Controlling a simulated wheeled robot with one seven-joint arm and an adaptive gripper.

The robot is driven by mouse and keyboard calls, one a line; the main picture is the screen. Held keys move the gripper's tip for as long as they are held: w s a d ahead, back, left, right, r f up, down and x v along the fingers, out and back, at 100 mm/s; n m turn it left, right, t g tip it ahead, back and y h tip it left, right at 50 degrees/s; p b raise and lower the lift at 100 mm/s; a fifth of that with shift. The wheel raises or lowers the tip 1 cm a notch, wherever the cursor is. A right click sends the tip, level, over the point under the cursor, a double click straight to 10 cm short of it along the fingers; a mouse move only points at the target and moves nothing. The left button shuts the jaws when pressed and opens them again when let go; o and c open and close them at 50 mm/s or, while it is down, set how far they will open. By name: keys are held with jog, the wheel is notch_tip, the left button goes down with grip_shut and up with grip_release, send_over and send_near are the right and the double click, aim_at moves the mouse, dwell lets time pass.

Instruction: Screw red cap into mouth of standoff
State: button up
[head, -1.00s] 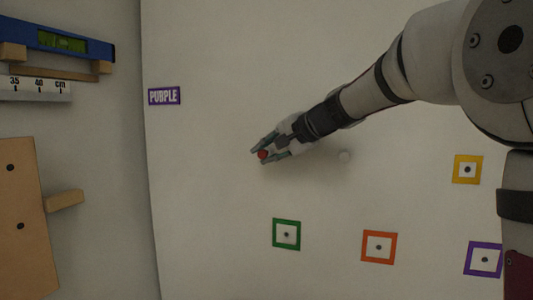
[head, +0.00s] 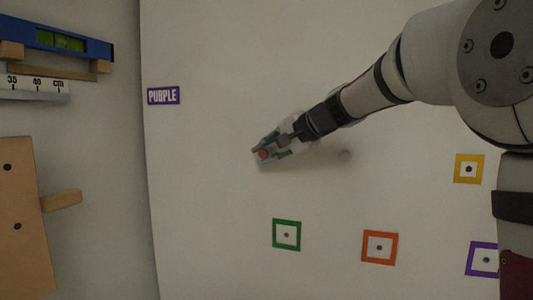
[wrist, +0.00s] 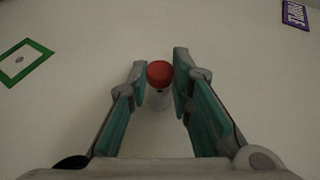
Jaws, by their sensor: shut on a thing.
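The red cap (head: 263,154) is between the fingertips of my gripper (head: 262,153), close to the pale wall. In the wrist view the red cap (wrist: 160,72) sits at the outer end of a whitish standoff (wrist: 160,98), and my gripper's fingers (wrist: 160,70) are on either side of it. My gripper is shut on the cap. The standoff's mouth is hidden by the cap, so I cannot tell how far in the cap sits. In the head view the standoff is hidden by the gripper.
Green (head: 287,234), orange (head: 379,247), purple (head: 483,259) and yellow (head: 468,168) square frames are below and right. A PURPLE label (head: 163,96) is at upper left. A wooden peg (head: 62,200) juts out at left.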

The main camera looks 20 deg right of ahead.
jog(key=shift+w+d, duration=0.25)
jog(key=shift+w, duration=0.1)
jog(key=o, duration=0.9)
jog(key=v, duration=1.2)
jog(key=shift+r, duration=0.1)
